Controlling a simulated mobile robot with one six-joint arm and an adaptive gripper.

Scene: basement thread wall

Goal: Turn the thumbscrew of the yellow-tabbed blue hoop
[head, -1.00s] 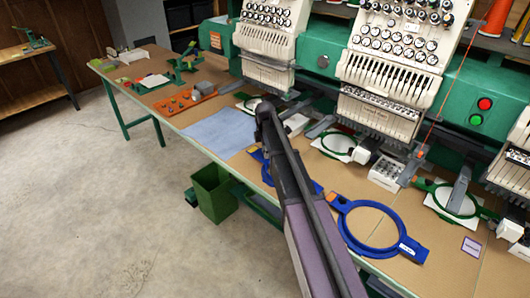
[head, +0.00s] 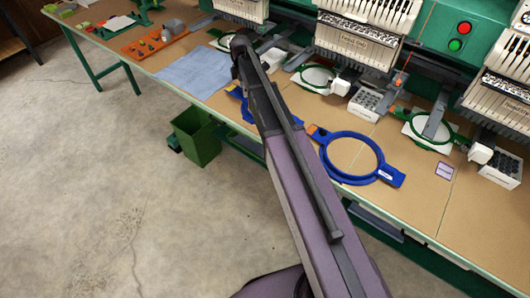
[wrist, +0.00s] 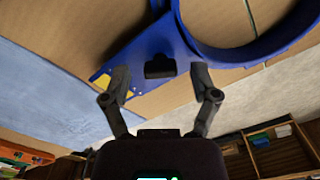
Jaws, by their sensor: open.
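The yellow-tabbed blue hoop (wrist: 178,40) fills the upper part of the wrist view, with its yellow tab (wrist: 102,81) at its left corner. Its dark thumbscrew (wrist: 160,67) shows on the blue bracket, between my fingertips in the picture. My gripper (wrist: 160,80) is open and empty, with one finger on either side of the thumbscrew. I cannot tell whether a finger touches it. In the head view only a blue and yellow piece of this hoop (head: 235,92) shows beside my arm, which hides the rest and my gripper.
A second blue hoop (head: 326,158) with an orange tab (head: 316,131) lies to the right on the worktable (head: 285,118). A blue-grey cloth (head: 197,75) lies to the left. Embroidery machines (head: 357,42) stand along the back. A green bin (head: 197,137) stands below the table edge.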

